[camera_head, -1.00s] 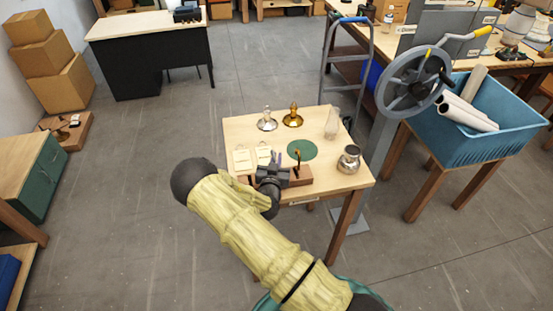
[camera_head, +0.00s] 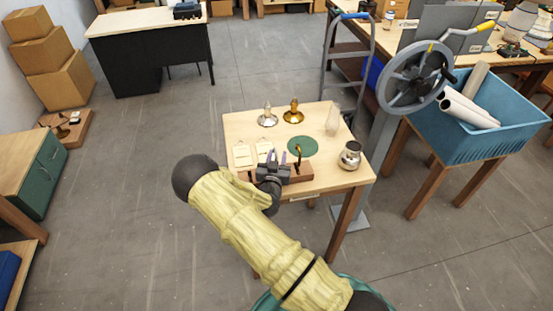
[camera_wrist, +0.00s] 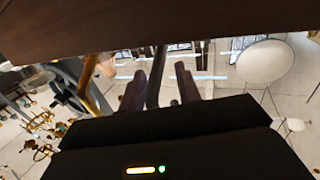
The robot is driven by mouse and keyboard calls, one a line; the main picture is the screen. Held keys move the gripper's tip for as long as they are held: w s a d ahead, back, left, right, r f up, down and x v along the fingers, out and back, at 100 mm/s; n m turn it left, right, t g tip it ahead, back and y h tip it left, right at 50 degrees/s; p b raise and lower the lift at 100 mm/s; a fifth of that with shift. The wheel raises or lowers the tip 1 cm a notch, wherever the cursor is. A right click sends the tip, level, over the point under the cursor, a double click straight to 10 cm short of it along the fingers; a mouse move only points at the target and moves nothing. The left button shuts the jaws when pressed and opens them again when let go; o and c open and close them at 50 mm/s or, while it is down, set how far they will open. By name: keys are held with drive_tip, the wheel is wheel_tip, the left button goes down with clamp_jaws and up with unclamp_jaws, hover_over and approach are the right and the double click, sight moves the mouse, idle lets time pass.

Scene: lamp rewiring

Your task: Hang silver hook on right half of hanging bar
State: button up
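My gripper (camera_head: 277,157) is at the front edge of the small wooden table (camera_head: 235,126), with its fingers pointing away over the tabletop. In the wrist view its two brown fingers (camera_wrist: 158,84) stand apart, and a thin dark rod (camera_wrist: 154,75) runs between them with a gap on each side. A gold hook (camera_head: 298,152) rises from a brown wooden base (camera_head: 303,173) just right of the gripper; a gold curved piece (camera_wrist: 90,72) shows left of the fingers in the wrist view. I cannot clearly make out the silver hook or the hanging bar.
On the table are a silver lamp base (camera_head: 267,119), a gold lamp base (camera_head: 293,115), a clear glass piece (camera_head: 332,122), a silver jar (camera_head: 349,156), a green disc (camera_head: 302,147) and pale cards (camera_head: 242,155). A dark brown surface (camera_wrist: 130,25) spans the top of the wrist view.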

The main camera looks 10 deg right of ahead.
drive_tip(key=shift+s, duration=0.1)
drive_tip(key=b+v, duration=0.5)
drive_tip(key=v, duration=1.2)
drive_tip(key=shift+s, duration=0.1)
drive_tip(key=s+d+r+n+g+y, duration=0.2)
drive_tip(key=s+d+r+g+y, duration=0.1)
drive_tip(key=s+r+g, duration=0.3)
drive_tip(key=s+d+r+n+g+y, duration=0.2)
drive_tip(key=s+d+r+g+y, duration=0.1)
drive_tip(key=s+r+g, duration=0.3)
drive_tip(key=shift+s+g, duration=0.75)
drive_tip(key=shift+g, duration=0.15)
